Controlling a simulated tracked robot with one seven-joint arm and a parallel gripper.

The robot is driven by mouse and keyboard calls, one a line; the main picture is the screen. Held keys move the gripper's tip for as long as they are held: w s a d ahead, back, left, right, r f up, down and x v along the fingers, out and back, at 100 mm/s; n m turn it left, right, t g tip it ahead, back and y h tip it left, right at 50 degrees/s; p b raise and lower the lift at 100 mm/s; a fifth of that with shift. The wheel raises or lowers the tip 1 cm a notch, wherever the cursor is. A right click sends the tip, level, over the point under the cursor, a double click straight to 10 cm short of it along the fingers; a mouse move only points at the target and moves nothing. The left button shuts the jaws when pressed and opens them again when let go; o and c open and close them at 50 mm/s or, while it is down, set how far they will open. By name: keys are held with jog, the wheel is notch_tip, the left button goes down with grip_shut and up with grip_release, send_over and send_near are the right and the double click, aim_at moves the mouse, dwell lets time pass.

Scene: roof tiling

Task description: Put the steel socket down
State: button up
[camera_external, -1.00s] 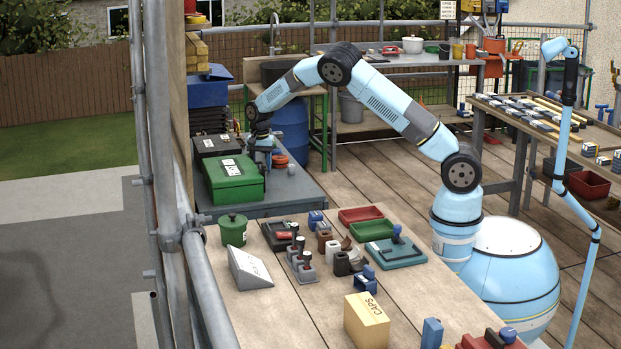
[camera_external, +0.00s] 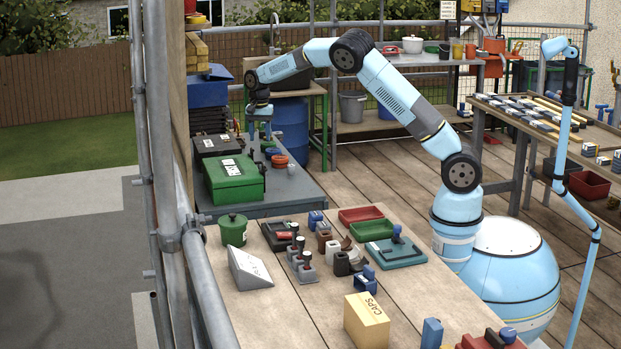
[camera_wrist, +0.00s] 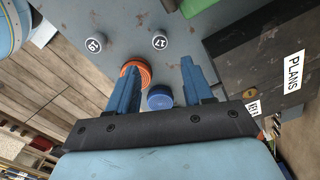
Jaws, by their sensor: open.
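My gripper (camera_external: 260,136) is open and empty, above the grey bench (camera_external: 290,188) behind the green case. In the wrist view its two blue fingers (camera_wrist: 161,72) stand apart with nothing held between them. Beyond them, two small round pieces marked 19 (camera_wrist: 95,44) and 17 (camera_wrist: 160,41) are on the grey bench top. I cannot tell whether either is the steel socket, and I make out no other piece that is clearly it.
An orange ringed round item (camera_wrist: 136,70) and a blue round item (camera_wrist: 160,97) are close to the fingers in the wrist view. A dark box marked PLANS (camera_wrist: 265,75) is at the right there. The green case (camera_external: 234,180) stands at the bench's near end.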

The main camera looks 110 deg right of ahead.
jog(key=s+a+r+n+t, duration=0.1)
jog(key=s+a+r+n, duration=0.15)
jog(key=a+r, duration=0.55)
jog(key=s+a+r+n+t, duration=0.1)
jog(key=a+r+n, duration=0.35)
jog(key=a, duration=0.75)
jog(key=s+a+r+n+t, duration=0.1)
jog(key=a+r+n, duration=0.2)
jog(key=a+r, duration=0.6)
jog(key=s+a+n+t, duration=0.1)
jog(key=s+a+n, duration=0.2)
jog(key=s+a, duration=0.35)
jog(key=s+a+n, duration=0.3)
jog(key=s+a, duration=0.1)
jog(key=a, duration=0.6)
jog(key=s+a+f+n, duration=0.1)
jog(key=s+a+n, duration=0.2)
jog(key=s, duration=0.4)
jog(key=s+a+f+n+t, duration=0.1)
jog(key=s+a+f+n, duration=0.1)
jog(key=s+a, duration=0.4)
jog(key=shift+s+a+n+t, duration=0.25)
jog(key=shift+s+n+t, duration=0.1)
jog(key=shift+n, duration=0.35)
